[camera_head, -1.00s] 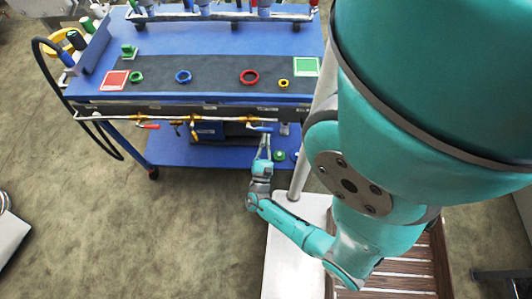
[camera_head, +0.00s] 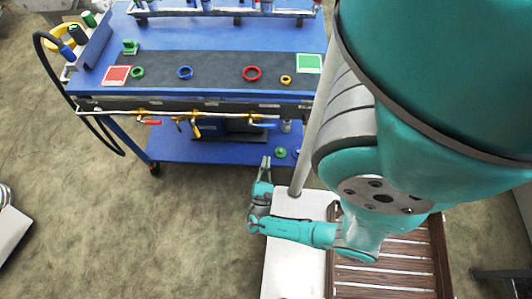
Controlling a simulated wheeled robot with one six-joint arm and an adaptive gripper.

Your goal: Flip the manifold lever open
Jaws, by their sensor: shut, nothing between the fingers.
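A red lever (camera_head: 152,122) at the left also points right. A yellow lever (camera_head: 195,129) near the middle hangs down. My gripper (camera_head: 265,161) is shut and empty, a little below the blue lever in the picture and apart from it. Its fingers point toward the cart. The exact turn of each lever is too small to tell.
The cart's top (camera_head: 100,84) holds coloured rings and a red and a green square. Its lower shelf (camera_head: 215,149) carries a dark blue box and small green rings. A grey post (camera_head: 316,130) stands right of my gripper. A slatted wooden crate (camera_head: 382,277) is at the lower right.

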